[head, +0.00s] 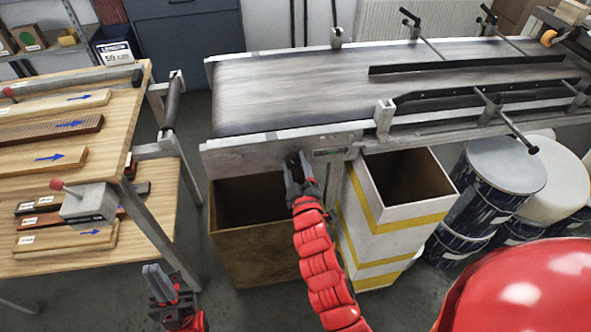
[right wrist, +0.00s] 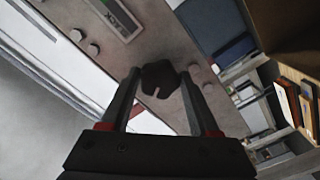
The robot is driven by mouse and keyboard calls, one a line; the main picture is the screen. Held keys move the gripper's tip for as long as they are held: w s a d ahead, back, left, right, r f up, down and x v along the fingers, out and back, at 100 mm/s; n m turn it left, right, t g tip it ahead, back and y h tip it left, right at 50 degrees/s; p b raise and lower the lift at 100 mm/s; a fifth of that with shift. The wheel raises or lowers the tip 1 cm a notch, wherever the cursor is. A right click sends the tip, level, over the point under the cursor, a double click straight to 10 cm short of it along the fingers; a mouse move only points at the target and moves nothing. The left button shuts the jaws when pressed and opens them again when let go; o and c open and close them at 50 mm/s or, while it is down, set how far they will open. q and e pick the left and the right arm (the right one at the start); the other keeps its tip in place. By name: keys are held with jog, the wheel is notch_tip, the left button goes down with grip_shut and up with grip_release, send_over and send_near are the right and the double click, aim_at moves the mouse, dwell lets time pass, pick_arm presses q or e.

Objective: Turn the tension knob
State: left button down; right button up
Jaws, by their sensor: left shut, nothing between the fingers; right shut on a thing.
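The tension knob (head: 292,159) is a small black knob on the grey side plate at the near end of the conveyor (head: 300,85). In the right wrist view the dark knob (right wrist: 159,76) sits between my two fingertips, with a pale notch on its lower edge. My right gripper (head: 300,170) reaches up to the plate and is shut on the knob; its fingers (right wrist: 160,82) lie on either side of it. The fingers partly hide the knob in the head view. My left gripper (head: 161,276) is shut and empty, low over the floor beside the wooden bench.
An open brown bin (head: 252,252) and a white bin with yellow stripes (head: 390,225) stand below the conveyor. Several paint drums (head: 500,180) are at right. A bench (head: 135,105) with wooden boards is at left. A small gauge slot (head: 329,152) lies beside the knob.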

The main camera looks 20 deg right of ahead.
jog(key=n+b, duration=0.1)
jog(key=n, duration=0.2)
jog(key=shift+n, duration=0.4)
jog(key=shift+r+n+b, duration=0.15)
jog(key=shift+n+b, duration=0.25)
jog(key=shift+n, duration=1.6)
jog(key=o, duration=1.4)
jog(key=shift+c, duration=0.2)
